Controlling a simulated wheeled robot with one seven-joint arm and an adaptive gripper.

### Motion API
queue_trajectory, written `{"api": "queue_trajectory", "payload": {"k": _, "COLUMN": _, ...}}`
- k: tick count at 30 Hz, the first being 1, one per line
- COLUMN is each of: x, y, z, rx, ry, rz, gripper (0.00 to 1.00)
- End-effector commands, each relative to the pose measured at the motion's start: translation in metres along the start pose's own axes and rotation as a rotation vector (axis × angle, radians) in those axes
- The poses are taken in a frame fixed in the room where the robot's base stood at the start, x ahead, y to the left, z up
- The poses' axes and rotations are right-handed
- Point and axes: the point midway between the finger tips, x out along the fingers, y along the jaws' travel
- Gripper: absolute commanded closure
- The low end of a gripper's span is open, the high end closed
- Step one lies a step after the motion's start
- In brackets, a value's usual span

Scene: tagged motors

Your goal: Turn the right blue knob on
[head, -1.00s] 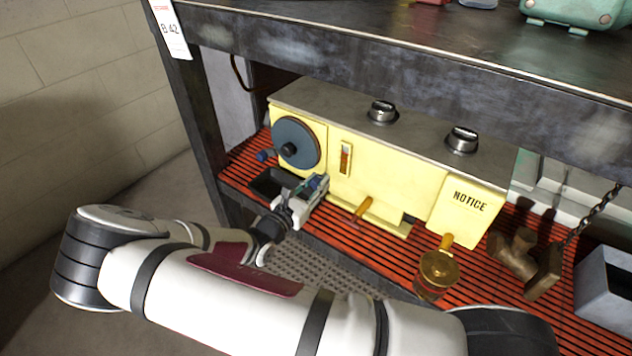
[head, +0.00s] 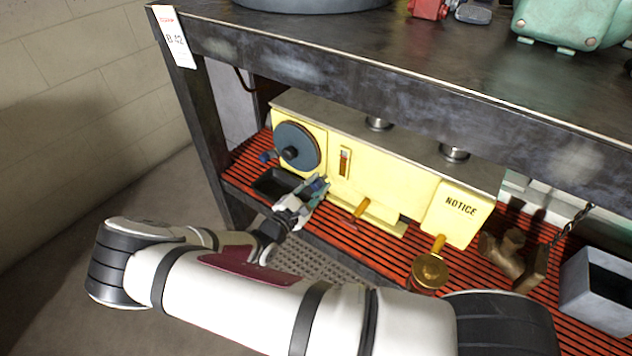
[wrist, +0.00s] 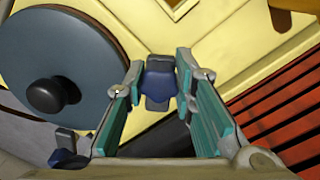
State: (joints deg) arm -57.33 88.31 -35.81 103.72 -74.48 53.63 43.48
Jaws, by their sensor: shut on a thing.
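The right blue knob (wrist: 158,82) sits between my fingertips in the wrist view, on the front of the yellow machine (head: 392,182). My gripper (head: 314,188) is shut on this knob, and its teal-padded fingers (wrist: 155,95) stand on either side of it. In the head view the fingers partly cover the knob. The left blue knob (head: 268,156) is beside the round grey-blue disc (head: 296,147); it also shows at the lower left of the wrist view (wrist: 66,157).
A dark workbench top (head: 420,50) overhangs the machine. A black tray (head: 272,184) lies left of my gripper on the red slatted shelf (head: 238,165). An orange-handled lever (head: 361,208) and a brass pot (head: 430,270) are to the right.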

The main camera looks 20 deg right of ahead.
Motion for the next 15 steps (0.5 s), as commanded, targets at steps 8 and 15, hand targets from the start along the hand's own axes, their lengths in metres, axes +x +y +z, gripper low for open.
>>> {"api": "queue_trajectory", "payload": {"k": 8, "x": -0.0008, "y": 0.0001, "z": 0.0013, "rx": 0.181, "ry": -0.005, "rz": -0.001, "gripper": 1.0}}
{"api": "queue_trajectory", "payload": {"k": 15, "x": -0.001, "y": 0.0, "z": 0.0013, "rx": 0.331, "ry": -0.008, "rz": -0.002, "gripper": 1.0}}
